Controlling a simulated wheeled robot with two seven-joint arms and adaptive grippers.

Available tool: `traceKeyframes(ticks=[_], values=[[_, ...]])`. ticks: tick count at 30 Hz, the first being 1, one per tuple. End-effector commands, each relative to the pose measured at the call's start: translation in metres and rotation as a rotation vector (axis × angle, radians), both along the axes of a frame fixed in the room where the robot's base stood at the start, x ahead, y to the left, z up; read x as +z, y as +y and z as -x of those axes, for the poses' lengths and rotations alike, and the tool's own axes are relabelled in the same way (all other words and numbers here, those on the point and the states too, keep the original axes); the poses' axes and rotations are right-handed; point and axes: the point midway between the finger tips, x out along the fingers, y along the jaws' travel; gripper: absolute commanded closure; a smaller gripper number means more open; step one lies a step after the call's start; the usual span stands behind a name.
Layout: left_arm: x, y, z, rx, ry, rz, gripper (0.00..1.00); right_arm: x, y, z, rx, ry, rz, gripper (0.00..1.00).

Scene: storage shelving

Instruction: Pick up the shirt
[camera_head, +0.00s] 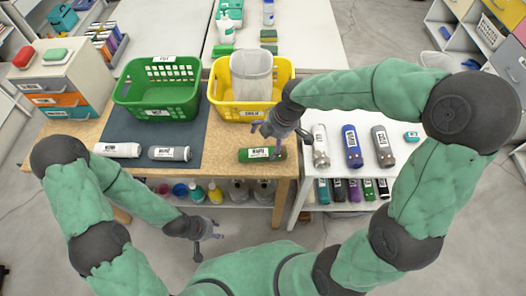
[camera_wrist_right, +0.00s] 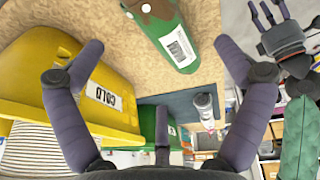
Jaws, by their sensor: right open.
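A green rolled item (camera_head: 262,154) with a white label lies on the wooden table's front right; I cannot tell for sure that it is the shirt. In the right wrist view the green roll (camera_wrist_right: 176,40) has brown patches at one end. My right gripper (camera_head: 279,137) is just above it, open and empty; in the wrist view its spread fingers (camera_wrist_right: 158,62) do not touch the roll. My left gripper (camera_head: 207,241) is low in front of the table, fingers apart and empty. It also shows in the right wrist view (camera_wrist_right: 271,14).
A green basket (camera_head: 157,97) and a yellow basket (camera_head: 222,104) holding a whitish container (camera_head: 252,75) stand behind. White (camera_head: 117,150) and grey (camera_head: 169,154) rolls lie on the dark mat (camera_head: 133,130). Several labelled rolls lie on the white table (camera_head: 310,116) at right.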

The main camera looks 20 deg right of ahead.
Motion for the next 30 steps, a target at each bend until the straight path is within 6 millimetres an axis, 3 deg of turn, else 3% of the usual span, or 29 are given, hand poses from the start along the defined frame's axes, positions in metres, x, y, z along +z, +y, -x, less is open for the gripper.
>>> traceKeyframes(ticks=[3,11,20,28,29,30], values=[[-0.010,0.000,0.000,0.000,0.000,0.000,0.60,-0.020,0.004,-0.003,0.002,0.003,0.001,0.00],[-0.017,0.000,0.000,-0.001,0.000,0.000,0.60,-0.034,0.008,-0.006,-0.001,0.001,0.000,0.00],[-0.040,0.000,0.000,-0.001,0.000,0.000,0.60,-0.071,0.018,-0.014,0.000,0.002,0.000,0.00],[-0.040,0.000,0.000,-0.001,0.000,0.000,0.60,-0.074,0.019,-0.016,-0.001,-0.001,0.000,0.00],[-0.039,0.000,0.000,-0.001,0.000,0.000,0.60,-0.074,0.019,-0.016,-0.001,-0.001,0.000,0.03],[-0.039,0.000,0.000,-0.001,0.000,0.000,0.60,-0.074,0.019,-0.016,-0.001,-0.001,0.000,0.14]])
